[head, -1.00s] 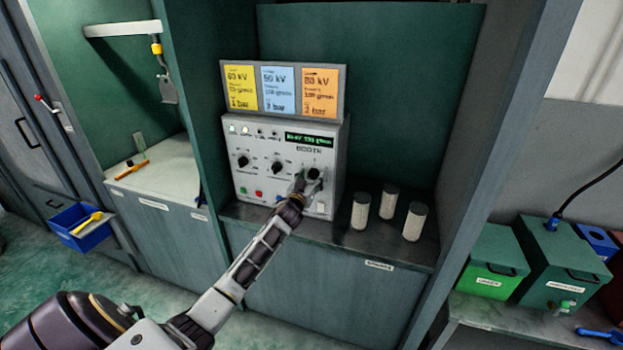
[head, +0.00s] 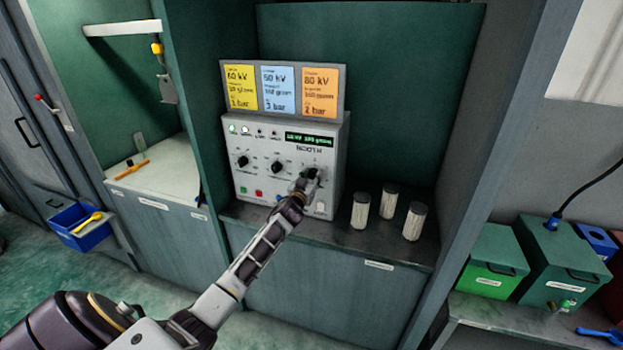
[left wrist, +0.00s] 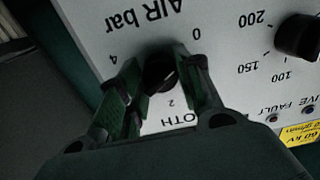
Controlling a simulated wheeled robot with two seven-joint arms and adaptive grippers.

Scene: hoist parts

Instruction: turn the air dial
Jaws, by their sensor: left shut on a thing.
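The grey control box (head: 290,150) stands on the counter, with three black knobs on its face and a lit green display (head: 309,138). The air dial (left wrist: 160,73) is the right-hand black knob, labelled "AIR bar" with marks 0, 2 and 4, upside down in the left wrist view. My left gripper (head: 303,184) is at this dial, and in the left wrist view its two fingers (left wrist: 160,85) are shut on the knob, one on each side. The fingers partly hide the dial, and I cannot read its pointer. My right gripper is not in view.
Yellow, blue and orange cards (head: 280,89) stand above the box. Several pale cylinders, one of them here (head: 360,211), stand on the counter to its right. The middle knob (head: 277,168) is close to the left of the dial. A cabinet side wall (head: 490,150) bounds the right.

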